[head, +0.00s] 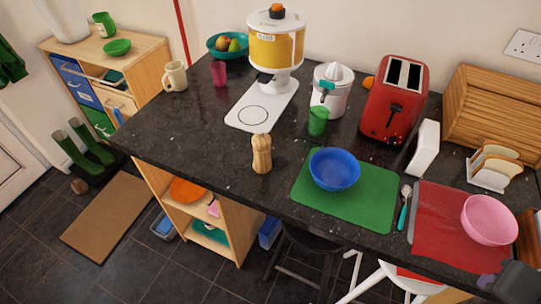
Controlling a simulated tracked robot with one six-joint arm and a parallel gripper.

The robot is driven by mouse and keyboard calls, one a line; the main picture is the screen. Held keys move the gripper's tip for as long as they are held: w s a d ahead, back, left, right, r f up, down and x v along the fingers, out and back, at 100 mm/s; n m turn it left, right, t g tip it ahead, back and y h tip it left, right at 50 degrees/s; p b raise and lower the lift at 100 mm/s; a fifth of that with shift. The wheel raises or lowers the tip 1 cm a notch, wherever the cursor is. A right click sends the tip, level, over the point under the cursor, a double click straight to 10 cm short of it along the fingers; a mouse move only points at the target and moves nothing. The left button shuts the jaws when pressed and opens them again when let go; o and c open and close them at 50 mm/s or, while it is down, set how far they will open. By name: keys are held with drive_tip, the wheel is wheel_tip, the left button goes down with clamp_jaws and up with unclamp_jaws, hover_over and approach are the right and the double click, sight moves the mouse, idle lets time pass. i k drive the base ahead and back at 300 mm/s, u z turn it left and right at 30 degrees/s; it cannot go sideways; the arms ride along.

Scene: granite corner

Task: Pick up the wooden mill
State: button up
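The wooden mill (261,153) is light brown with a narrow waist and a rounded top. It stands upright on the dark granite counter near its front edge, left of the green mat. Nothing touches it. A dark grey shape (514,283) cuts into the bottom right corner and looks like the end of my arm. It is far to the right of the mill, and its fingers cannot be made out.
A blue bowl (334,169) sits on a green mat (364,207) right of the mill. A green cup (318,121), a white juicer (332,90) and a dispenser (276,40) on a white base stand behind. The counter left of the mill is clear. A pink bowl (489,219) sits far right.

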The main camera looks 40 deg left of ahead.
sight(262, 163)
drive_tip(key=z, duration=0.05)
drive_tip(key=k, duration=1.6)
drive_tip(key=u, duration=1.75)
drive_tip(key=i, duration=0.85)
drive_tip(key=u, duration=0.1)
